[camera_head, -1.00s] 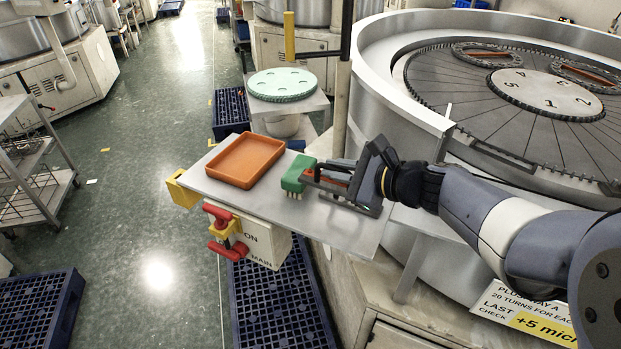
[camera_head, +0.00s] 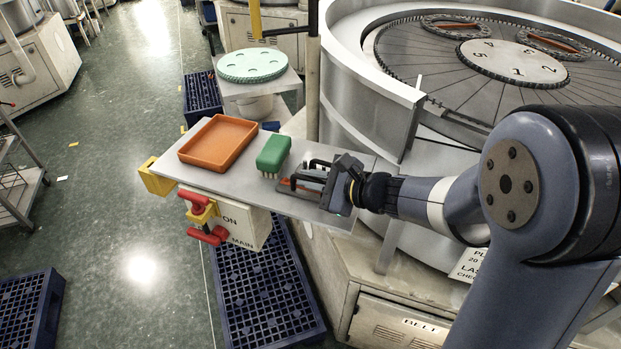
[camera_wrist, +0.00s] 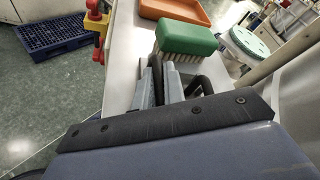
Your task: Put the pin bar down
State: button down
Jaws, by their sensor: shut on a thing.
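My gripper (camera_head: 312,180) is low over the near right part of the grey metal shelf, to the right of a green brush. It is shut on the pin bar (camera_head: 287,186), a slim dark piece with some orange-brown along it, mostly hidden by the fingers. I cannot tell whether the bar touches the shelf. In the wrist view the grey fingers (camera_wrist: 161,88) point at the brush, with dark curved parts beside them on the right.
The green brush (camera_head: 273,153) lies bristles down on the shelf (camera_head: 213,182). An orange tray (camera_head: 218,143) sits at its left. A red-handled switch (camera_head: 203,213) hangs at the front edge. The big round lapping machine (camera_head: 405,115) stands behind on the right.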

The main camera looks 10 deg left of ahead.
jog(key=c, duration=1.5)
grip_release()
jog(key=shift+f, duration=0.1)
